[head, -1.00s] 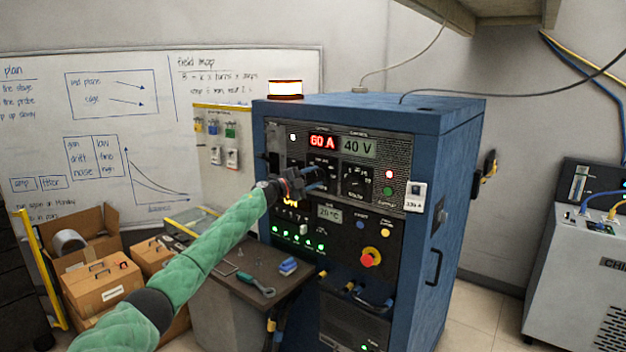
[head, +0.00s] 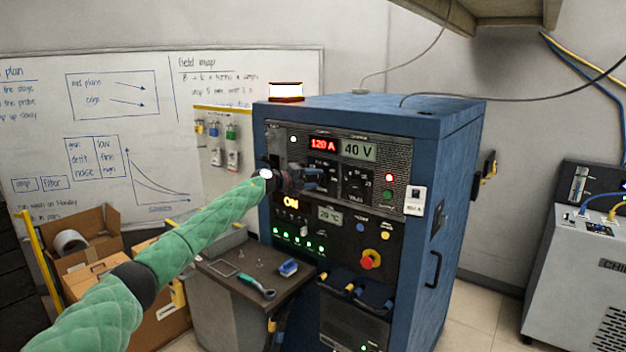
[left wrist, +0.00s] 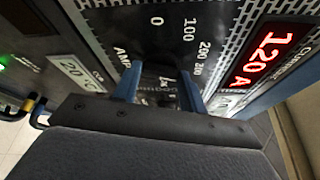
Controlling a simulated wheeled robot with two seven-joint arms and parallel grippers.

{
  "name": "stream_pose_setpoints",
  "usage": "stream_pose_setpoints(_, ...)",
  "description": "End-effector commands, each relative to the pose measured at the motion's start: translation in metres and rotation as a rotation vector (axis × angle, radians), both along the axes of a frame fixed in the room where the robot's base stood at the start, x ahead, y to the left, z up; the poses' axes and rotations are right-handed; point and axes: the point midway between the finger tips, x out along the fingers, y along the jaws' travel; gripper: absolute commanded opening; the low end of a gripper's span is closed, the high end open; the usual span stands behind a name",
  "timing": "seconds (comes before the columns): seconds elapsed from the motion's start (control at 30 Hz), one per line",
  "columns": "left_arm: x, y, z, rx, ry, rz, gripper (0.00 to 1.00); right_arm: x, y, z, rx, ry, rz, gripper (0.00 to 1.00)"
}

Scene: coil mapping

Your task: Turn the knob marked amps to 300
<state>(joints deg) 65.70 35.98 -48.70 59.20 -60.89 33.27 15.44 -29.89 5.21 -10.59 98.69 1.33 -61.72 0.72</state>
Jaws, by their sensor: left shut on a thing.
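The blue power supply cabinet (head: 440,200) has a dark front panel. Its red current display (head: 323,144) reads 120 A, which also shows in the left wrist view (left wrist: 268,55). My left gripper (head: 318,180) is at the amps dial, left of the volts knob (head: 357,181). In the left wrist view my left gripper (left wrist: 160,92) has its two blue fingers either side of the amps knob, shut on it. The knob is mostly hidden. Around it the amps scale (left wrist: 190,32) shows 0, 100 and 200. My right gripper is out of view.
A red stop button (head: 371,258) is lower on the panel. Cardboard boxes (head: 90,245) stand at left. A grey chiller (head: 575,290) stands at right.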

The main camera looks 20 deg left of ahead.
Motion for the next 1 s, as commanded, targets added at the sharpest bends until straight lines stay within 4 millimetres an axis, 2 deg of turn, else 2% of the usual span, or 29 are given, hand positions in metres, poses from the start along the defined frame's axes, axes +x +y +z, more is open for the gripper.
stream_pose_setpoints(0.47, -0.001, -0.002, -0.004, 0.017, 0.000, -0.003, 0.19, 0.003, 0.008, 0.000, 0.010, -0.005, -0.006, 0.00)
stream_pose_setpoints(0.5, -0.001, -0.002, -0.005, 0.017, 0.000, -0.003, 0.44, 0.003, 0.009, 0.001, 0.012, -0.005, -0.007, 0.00)
stream_pose_setpoints(0.6, 0.000, -0.002, -0.004, 0.016, -0.001, -0.002, 0.63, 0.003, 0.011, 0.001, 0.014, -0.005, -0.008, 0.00)
stream_pose_setpoints(1.0, -0.003, 0.003, -0.002, 0.016, -0.004, 0.001, 0.64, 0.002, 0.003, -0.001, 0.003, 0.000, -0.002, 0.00)
